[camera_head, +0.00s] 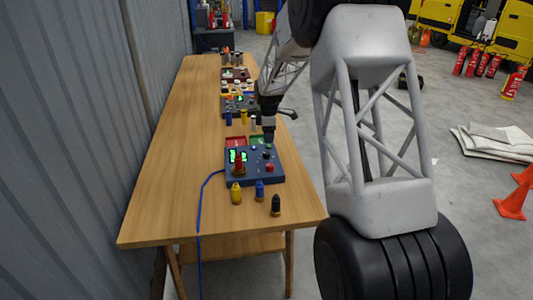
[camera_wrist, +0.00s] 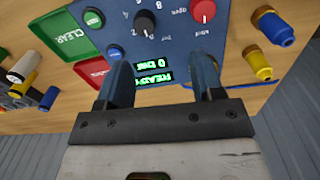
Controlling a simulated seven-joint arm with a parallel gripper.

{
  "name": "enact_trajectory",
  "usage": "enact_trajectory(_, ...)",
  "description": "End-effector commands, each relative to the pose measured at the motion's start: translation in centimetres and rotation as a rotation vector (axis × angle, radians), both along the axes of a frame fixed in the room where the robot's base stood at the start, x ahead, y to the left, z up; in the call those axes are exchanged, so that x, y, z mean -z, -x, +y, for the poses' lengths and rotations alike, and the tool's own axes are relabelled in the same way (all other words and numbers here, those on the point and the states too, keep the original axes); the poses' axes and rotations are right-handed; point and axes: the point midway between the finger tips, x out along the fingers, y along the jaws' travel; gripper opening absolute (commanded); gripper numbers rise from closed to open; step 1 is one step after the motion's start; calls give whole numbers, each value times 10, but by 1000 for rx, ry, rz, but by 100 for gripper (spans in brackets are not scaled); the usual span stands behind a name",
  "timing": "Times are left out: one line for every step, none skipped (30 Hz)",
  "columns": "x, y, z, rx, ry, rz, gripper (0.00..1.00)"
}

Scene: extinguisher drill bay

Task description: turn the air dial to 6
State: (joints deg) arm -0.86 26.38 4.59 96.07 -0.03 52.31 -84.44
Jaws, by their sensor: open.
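The blue control panel (camera_head: 255,179) stands on the near part of the wooden table. In the wrist view the panel (camera_wrist: 178,40) looks upside down. A black dial with a pale pointer mark (camera_wrist: 146,22) sits on it, with small characters around it. The characters are too small to read surely, so I cannot tell the setting. A lit green display (camera_wrist: 153,72) shows between the fingers. My gripper (camera_wrist: 160,60) is open and empty, and its fingers point at the panel. In the head view my gripper (camera_head: 269,136) hangs over the panel's far right part.
Yellow (camera_head: 236,193), blue (camera_head: 259,189) and black (camera_head: 275,205) plugs stand in front. A blue cable (camera_head: 199,205) runs left.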

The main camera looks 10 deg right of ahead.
Motion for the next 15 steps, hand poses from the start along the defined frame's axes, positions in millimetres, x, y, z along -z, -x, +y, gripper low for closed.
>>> enact_trajectory(9, -8, 0, -19, 0, 4, 61)
enact_trajectory(12, -11, 1, -30, 0, 5, 61)
enact_trajectory(17, -15, 1, -43, 0, 7, 61)
enact_trajectory(20, -18, 1, -52, 0, 8, 61)
enact_trajectory(22, -20, 1, -59, 0, 9, 61)
enact_trajectory(25, -23, 1, -66, 0, 9, 61)
enact_trajectory(26, -24, 1, -72, 0, 10, 61)
enact_trajectory(27, -25, 2, -76, 0, 10, 61)
enact_trajectory(28, -26, 2, -80, 0, 11, 61)
enact_trajectory(29, -26, 2, -81, 0, 11, 61)
enact_trajectory(29, -27, 2, -82, 0, 11, 61)
enact_trajectory(29, -27, 2, -83, 0, 11, 61)
enact_trajectory(29, -27, 2, -83, 0, 11, 61)
enact_trajectory(29, -27, 2, -83, 0, 11, 61)
enact_trajectory(29, -27, 2, -83, 0, 11, 61)
